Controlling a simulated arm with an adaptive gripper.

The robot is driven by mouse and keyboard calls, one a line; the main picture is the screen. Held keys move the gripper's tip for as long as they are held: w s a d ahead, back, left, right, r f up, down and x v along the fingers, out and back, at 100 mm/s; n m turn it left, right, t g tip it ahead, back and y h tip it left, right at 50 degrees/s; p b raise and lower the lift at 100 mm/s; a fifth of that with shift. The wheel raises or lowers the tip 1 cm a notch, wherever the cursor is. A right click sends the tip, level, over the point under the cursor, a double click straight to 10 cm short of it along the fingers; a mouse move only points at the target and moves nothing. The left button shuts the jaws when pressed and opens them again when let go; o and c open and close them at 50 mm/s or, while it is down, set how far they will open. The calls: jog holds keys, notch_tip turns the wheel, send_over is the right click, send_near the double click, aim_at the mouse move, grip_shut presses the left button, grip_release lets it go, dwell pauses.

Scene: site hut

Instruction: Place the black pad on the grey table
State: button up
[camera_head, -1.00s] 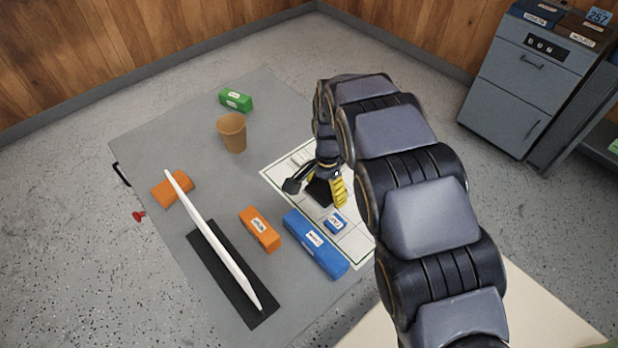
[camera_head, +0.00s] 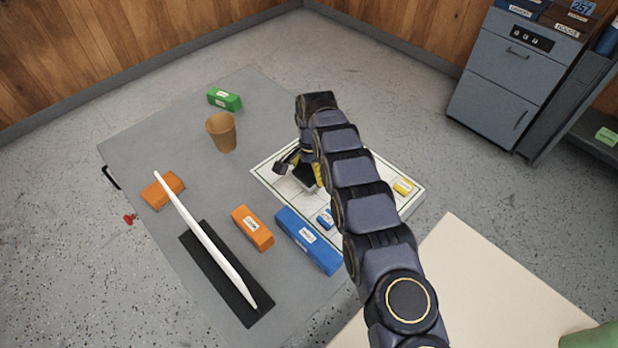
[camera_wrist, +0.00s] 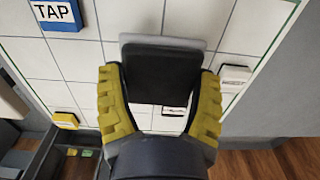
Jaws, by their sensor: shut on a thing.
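My gripper (camera_head: 303,172) is shut on the black pad (camera_wrist: 160,75). In the wrist view the pad lies between the two yellow-lined fingers, with a pale edge showing beyond its far side. In the head view the pad (camera_head: 305,178) is partly hidden by the gripper, over the white gridded board (camera_head: 262,170). I cannot tell whether it touches the board. The grey table (camera_head: 265,105) carries the board and has bare surface left of and behind it.
Small blue (camera_head: 325,218) and yellow (camera_head: 403,187) tiles lie on the board.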

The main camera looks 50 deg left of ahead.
aim_at(309, 179)
jog(key=shift+a+f, duration=0.1)
jog(key=shift+f, duration=0.05)
jog(key=shift+w+a+f, duration=0.1)
jog(key=shift+w+f, duration=0.05)
jog(key=shift+f, duration=1.6)
jog(key=shift+f, duration=0.1)
jog(key=o, duration=1.1)
jog(key=shift+c, duration=0.2)
notch_tip(309, 179, up, 12)
jog(key=shift+r, duration=0.15)
